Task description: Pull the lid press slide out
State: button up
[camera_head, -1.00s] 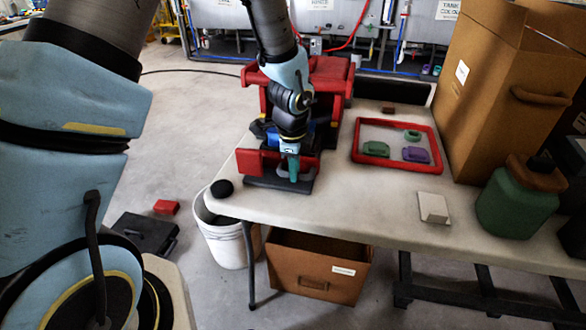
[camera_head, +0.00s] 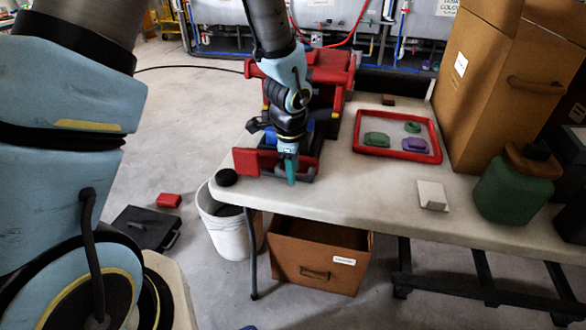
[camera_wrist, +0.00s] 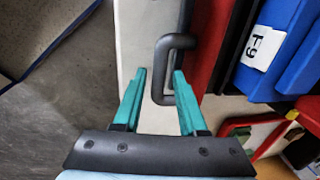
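The red lid press (camera_head: 330,66) stands at the left end of the table. Its slide has a red front plate (camera_head: 247,161), near the table's front left edge. A black loop handle (camera_wrist: 160,75) sticks out from the red front (camera_wrist: 212,50) in the wrist view. My gripper (camera_head: 291,172) is at the slide's front; in the wrist view its teal fingers (camera_wrist: 159,73) stand apart on either side of the handle bar. A light gap shows between the left finger and the bar; the right finger is very close to it. A blue block (camera_wrist: 285,45) with a white label lies behind the red front.
A round black object (camera_head: 226,177) sits at the table corner beside the slide. A red-rimmed tray (camera_head: 428,140) and a small whitish block (camera_head: 432,195) are to the right. A white bucket (camera_head: 225,225) and a brown box (camera_head: 318,262) stand below the table edge.

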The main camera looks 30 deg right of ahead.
jog(key=shift+o, duration=0.6)
notch_tip(320, 180, up, 11)
jog(key=s+a, duration=0.1)
jog(key=shift+s+f, duration=0.2)
jog(key=shift+s, duration=0.05)
jog(key=shift+a, duration=0.1)
jog(key=w+a+r+n, duration=0.1)
jog(key=a+n, duration=1.1)
jog(key=a, duration=0.3)
jog(key=w+a+r+n+y, duration=0.1)
jog(key=w+a+r+n, duration=0.1)
jog(key=a+n, duration=1)
jog(key=a, duration=0.4)
jog(key=shift+w+n, duration=0.15)
jog(key=shift+n, duration=0.25)
